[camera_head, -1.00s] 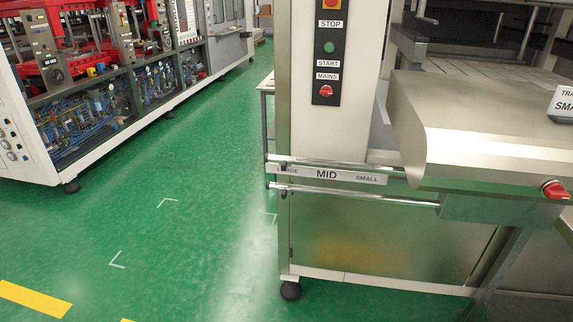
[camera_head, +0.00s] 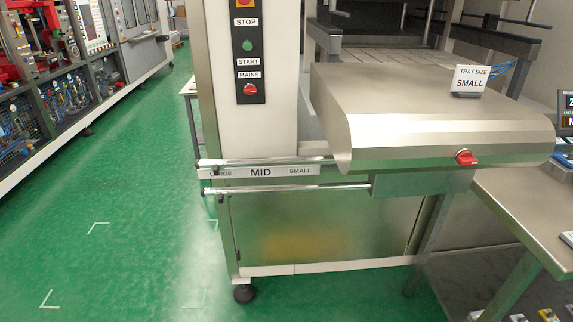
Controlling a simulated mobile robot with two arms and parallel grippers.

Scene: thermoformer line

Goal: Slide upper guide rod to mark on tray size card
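The upper guide rod (camera_head: 265,160) is a shiny horizontal bar running left from the steel guide block. A second, lower guide rod (camera_head: 290,189) runs parallel below it. Between them is a scale strip (camera_head: 230,173) with the marks LARGE, MID and SMALL; the LARGE mark is partly covered. The left ends of both rods lie near the strip's left end. The tray size card (camera_head: 471,79) stands on the steel cover (camera_head: 400,105) and reads SMALL. A red knob (camera_head: 466,157) is on the cover's front. Neither of my grippers is in view.
A control panel (camera_head: 248,50) with STOP, START and MAINS controls is on the machine's upright. A steel table (camera_head: 520,205) stands at the right. Green floor (camera_head: 130,210) is free at left, with a red-framed machine beyond.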

